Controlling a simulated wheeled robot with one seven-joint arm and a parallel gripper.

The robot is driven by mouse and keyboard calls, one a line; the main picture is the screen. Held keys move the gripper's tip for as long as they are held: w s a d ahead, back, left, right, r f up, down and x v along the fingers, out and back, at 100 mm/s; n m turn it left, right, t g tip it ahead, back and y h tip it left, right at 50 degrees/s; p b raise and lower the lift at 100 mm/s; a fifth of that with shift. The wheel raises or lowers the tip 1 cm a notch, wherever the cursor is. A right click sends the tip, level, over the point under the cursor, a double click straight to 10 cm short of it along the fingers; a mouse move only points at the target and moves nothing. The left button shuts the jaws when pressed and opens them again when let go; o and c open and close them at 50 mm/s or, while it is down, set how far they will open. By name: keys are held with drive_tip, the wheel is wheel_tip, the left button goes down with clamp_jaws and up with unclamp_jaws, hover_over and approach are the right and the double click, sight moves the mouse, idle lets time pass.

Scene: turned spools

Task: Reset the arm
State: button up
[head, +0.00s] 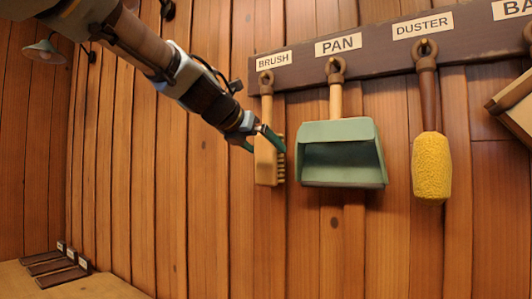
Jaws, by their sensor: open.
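My arm (155,50) reaches in from the top left of the head view. My gripper (262,143) is at its end, beside and partly in front of the hanging brush (266,168). Its green-tipped jaws are open, one to the left of the brush and one toward its right side. I cannot tell whether either jaw touches the brush. The brush hangs upright from a peg under the BRUSH label (274,61).
A dark rack board (385,65) runs along the plank wall. A green dustpan (341,130) hangs close to the right of my gripper, and a yellow duster (431,165) hangs beyond it. A wooden surface (95,288) with dark labelled blocks (62,276) is at lower left.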

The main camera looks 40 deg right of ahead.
drive_tip(key=b+v, duration=0.2)
drive_tip(key=v, duration=0.7)
drive_tip(key=w+a+f+m+t+y, duration=0.1)
drive_tip(key=w+a+f+m+y, duration=0.2)
drive_tip(key=w+a+f, duration=0.35)
drive_tip(key=w+a+f+m+y, duration=0.25)
drive_tip(key=a+f, duration=0.45)
drive_tip(key=f, duration=0.4)
drive_tip(key=w+a+f+m+t+y, duration=0.1)
drive_tip(key=w+a+f+m+y, duration=0.1)
drive_tip(key=w+a+f+m, duration=0.5)
drive_tip(key=s+a+f+m+g+y, duration=0.2)
drive_tip(key=s+a+f+m, duration=0.3)
drive_tip(key=a+f, duration=0.6)
drive_tip(key=s+a+f+m+g+y, duration=0.1)
drive_tip(key=s+a+f+m+y, duration=0.2)
drive_tip(key=a+f, duration=0.8)
drive_tip(key=s+a+m, duration=0.1)
drive_tip(key=s, duration=0.1)
drive_tip(key=shift+s+f+m+g, duration=0.2)
drive_tip(key=shift+s+m+g, duration=0.15)
drive_tip(key=shift+s+g, duration=0.05)
